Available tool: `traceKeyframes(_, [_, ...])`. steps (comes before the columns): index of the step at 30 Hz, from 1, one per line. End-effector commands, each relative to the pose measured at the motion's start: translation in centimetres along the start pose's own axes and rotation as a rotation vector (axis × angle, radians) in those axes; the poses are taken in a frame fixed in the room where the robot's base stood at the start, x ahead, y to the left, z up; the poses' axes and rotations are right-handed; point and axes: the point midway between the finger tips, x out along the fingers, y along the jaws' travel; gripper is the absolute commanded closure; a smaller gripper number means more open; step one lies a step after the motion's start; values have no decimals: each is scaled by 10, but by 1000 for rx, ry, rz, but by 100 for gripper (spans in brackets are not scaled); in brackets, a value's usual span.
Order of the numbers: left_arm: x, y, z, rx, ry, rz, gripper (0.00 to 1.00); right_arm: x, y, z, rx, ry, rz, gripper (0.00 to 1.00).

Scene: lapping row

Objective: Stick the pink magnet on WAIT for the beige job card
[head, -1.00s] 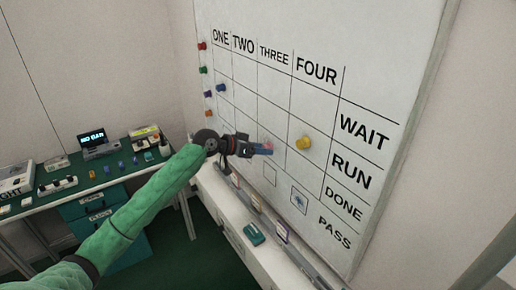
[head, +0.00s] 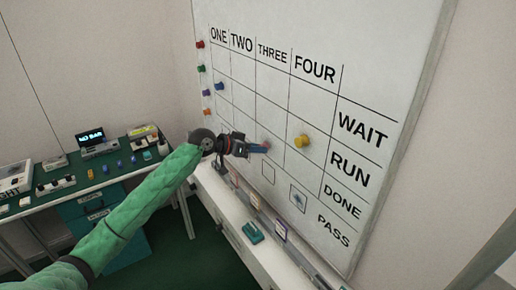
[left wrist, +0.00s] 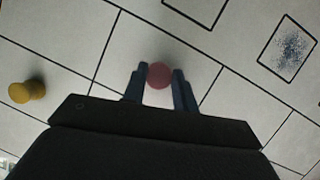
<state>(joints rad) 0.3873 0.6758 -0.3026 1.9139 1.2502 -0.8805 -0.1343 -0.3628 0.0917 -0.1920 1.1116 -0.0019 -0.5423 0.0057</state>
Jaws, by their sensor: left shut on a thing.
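My left gripper (head: 258,148) is shut on the pink magnet (left wrist: 159,75), which shows between the two blue fingertips in the left wrist view. In the head view the pink magnet (head: 266,144) is partly hidden at the fingertips, in front of the lower THREE column. I cannot tell whether it touches the whiteboard (head: 410,60). I cannot make out a beige job card for certain. My right gripper is not in view.
A yellow magnet (head: 303,141) sits under FOUR, right of the gripper. A blue magnet (head: 220,87) is under ONE, and several magnets line the left edge. Outlined squares mark the lower board. A ledge (head: 222,203) with a teal object (head: 252,232) runs below; a bench stands left.

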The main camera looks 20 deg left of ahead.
Motion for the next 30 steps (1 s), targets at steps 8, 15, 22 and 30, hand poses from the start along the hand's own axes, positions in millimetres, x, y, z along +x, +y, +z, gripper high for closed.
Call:
traceKeyframes(8, [-6, 0, 3, 0, -1, -1, 93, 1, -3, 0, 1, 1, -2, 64])
traceKeyframes(15, [-12, 0, 6, 0, 0, -1, 93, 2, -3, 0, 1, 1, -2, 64])
traceKeyframes(22, [-17, 1, 7, 0, 0, 0, 93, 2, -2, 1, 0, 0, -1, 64])
traceKeyframes(30, [-20, 2, 8, 0, 0, 0, 93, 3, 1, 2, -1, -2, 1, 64])
